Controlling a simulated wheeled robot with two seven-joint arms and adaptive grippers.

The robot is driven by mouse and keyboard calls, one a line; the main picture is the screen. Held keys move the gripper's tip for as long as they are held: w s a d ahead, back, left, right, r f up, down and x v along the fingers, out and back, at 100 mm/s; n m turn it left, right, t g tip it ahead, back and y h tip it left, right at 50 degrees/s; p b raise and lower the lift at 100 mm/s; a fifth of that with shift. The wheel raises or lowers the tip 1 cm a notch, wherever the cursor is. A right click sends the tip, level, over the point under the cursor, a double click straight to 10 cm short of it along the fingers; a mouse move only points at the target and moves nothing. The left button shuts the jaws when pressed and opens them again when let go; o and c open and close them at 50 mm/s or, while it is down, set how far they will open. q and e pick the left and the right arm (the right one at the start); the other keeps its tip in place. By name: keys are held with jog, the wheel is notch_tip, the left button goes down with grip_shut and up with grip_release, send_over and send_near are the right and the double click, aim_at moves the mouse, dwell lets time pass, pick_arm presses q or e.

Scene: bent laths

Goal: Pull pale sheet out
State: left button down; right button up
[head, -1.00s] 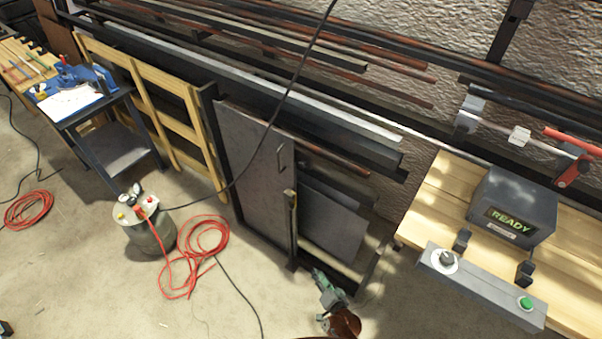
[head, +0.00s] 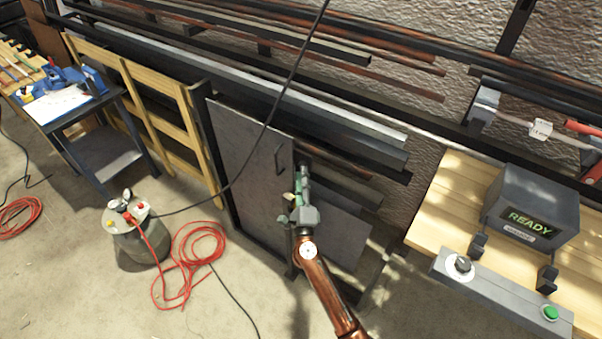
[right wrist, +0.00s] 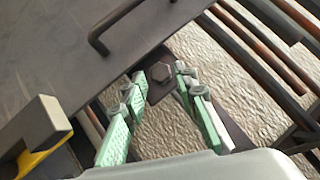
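A dark grey panel (head: 245,150) with a black bar handle (head: 280,155) covers the left part of the rack below the laths. Grey sheet material (head: 345,238) shows to its right, partly behind my right arm. I cannot make out a distinctly pale sheet. My right gripper (head: 301,178) is at the panel's right edge, near the handle. In the right wrist view its green-padded fingers (right wrist: 161,98) are apart with nothing held; a hex bolt on a dark bracket (right wrist: 159,73) shows beyond them, and the handle (right wrist: 100,30) lies further up. My left gripper is out of view.
A workbench (head: 450,205) with a READY box (head: 535,212) stands to the right. A grey canister (head: 140,240) and a coiled red hose (head: 190,265) are on the floor. A black cable (head: 255,140) hangs across the front. A yellow and black piece (right wrist: 38,135) sits beside the fingers.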

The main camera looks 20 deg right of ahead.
jog(key=shift+x, duration=0.9)
jog(key=shift+c, duration=0.3)
grip_shut()
